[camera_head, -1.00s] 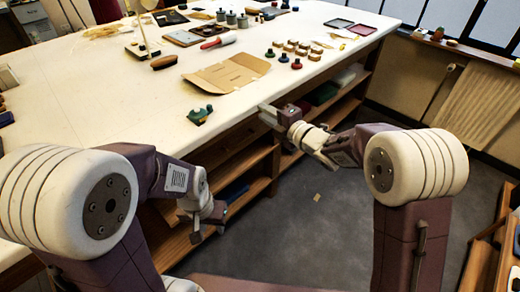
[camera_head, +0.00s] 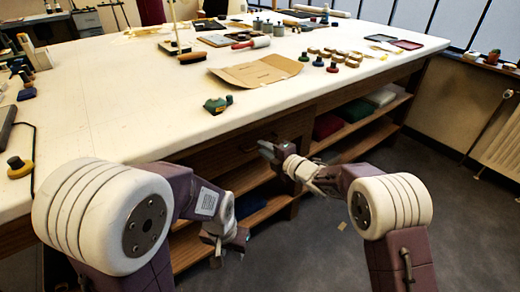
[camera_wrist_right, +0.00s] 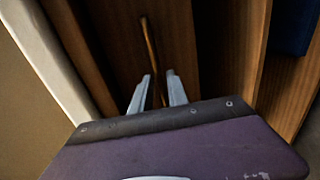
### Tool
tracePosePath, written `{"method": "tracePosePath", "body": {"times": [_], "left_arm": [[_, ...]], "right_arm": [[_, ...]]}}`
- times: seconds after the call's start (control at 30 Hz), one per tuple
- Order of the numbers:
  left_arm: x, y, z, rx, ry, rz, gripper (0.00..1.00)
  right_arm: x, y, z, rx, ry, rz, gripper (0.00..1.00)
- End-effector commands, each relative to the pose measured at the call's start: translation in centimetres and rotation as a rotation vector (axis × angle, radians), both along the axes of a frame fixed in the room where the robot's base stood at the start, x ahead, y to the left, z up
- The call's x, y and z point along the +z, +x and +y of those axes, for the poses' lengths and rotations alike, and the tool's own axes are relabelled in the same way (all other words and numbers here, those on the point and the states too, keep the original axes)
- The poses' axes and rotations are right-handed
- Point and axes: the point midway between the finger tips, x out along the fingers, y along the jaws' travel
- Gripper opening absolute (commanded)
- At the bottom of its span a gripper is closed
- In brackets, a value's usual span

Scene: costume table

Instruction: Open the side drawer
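The side drawer (camera_head: 222,157) is a brown wooden front under the white tabletop's near right edge; it looks closed. In the right wrist view its wood panel (camera_wrist_right: 115,40) carries a thin bar handle (camera_wrist_right: 149,40). My right gripper (camera_head: 263,147) is at the drawer front. In the right wrist view its two fingers (camera_wrist_right: 158,80) are apart, with the handle running between them; contact is unclear. My left gripper (camera_head: 230,245) hangs low beside the shelves, away from the drawer; its fingers are too small to read.
The white table (camera_head: 110,100) holds a cardboard sheet (camera_head: 258,73), a green object (camera_head: 216,104) and several stamps near the edge. Open shelves below hold folded cloths (camera_head: 328,124). Grey floor (camera_head: 400,165) is free to the right.

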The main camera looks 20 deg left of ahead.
Motion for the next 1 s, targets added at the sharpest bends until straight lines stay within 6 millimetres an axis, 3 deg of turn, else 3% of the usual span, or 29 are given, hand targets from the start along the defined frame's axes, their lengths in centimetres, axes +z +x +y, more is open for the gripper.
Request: {"method": "tracePosePath", "body": {"times": [0.2,0.47,0.57,1.0], "left_arm": [[-0.4,0.0,0.0,0.000,0.000,0.000,0.36],[-0.4,0.0,0.0,0.000,0.000,0.000,0.36],[-0.4,0.0,0.0,0.000,0.000,0.000,0.36],[-0.4,0.0,0.0,0.000,0.000,0.000,0.36]], "right_arm": [[-0.6,1.5,2.0,0.001,0.000,0.000,0.20],[-0.6,1.7,2.2,-0.001,0.000,0.001,0.20],[-0.6,1.7,2.1,-0.001,0.000,0.001,0.00],[-0.6,1.7,2.1,0.000,0.000,0.001,0.00]]}}
